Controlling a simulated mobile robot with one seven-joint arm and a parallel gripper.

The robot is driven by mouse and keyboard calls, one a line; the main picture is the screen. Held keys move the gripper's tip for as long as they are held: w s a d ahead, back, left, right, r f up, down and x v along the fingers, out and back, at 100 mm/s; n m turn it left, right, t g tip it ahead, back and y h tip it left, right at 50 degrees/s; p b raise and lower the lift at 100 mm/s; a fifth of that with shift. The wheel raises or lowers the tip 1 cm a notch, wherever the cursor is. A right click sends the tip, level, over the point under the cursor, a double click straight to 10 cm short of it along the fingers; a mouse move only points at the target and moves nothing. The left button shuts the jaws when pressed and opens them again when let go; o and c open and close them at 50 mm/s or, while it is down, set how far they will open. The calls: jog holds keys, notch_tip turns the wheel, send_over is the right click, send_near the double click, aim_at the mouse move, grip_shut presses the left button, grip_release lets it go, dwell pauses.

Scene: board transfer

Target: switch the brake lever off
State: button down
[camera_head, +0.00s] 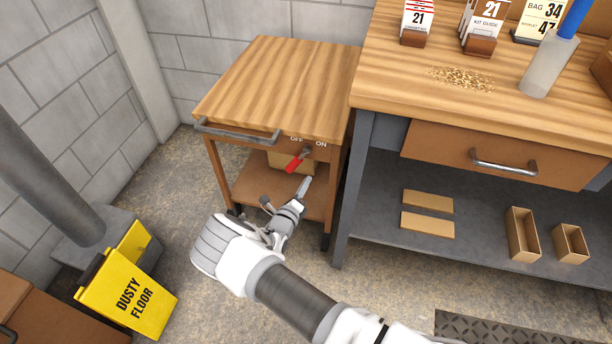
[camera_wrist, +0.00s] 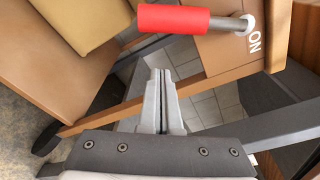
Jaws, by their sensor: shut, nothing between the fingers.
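The brake lever (camera_head: 295,162) has a red grip and a metal shaft on the front edge of a small wooden cart (camera_head: 285,80). Labels OFF and ON sit above it, and the red grip points down and left. In the wrist view the red grip (camera_wrist: 173,18) lies at the top, its shaft ending at a pivot beside the word ON. My gripper (camera_head: 306,183) is shut and empty, just below and right of the lever in the head view. In the wrist view the shut fingertips (camera_wrist: 160,75) are apart from the lever. The OFF label is outside the wrist view.
The cart has a grey handle (camera_head: 236,134) and a lower shelf (camera_head: 255,192) holding a cardboard box. A large workbench (camera_head: 480,120) stands close on the right, its leg beside the cart. A yellow floor sign (camera_head: 128,295) stands at the lower left.

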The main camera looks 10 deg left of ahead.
jog(key=s+a+p, duration=0.1)
jog(key=s, duration=0.6)
jog(key=shift+s+a+r+p, duration=0.2)
jog(key=shift+r+p, duration=0.1)
jog(key=shift+r, duration=0.1)
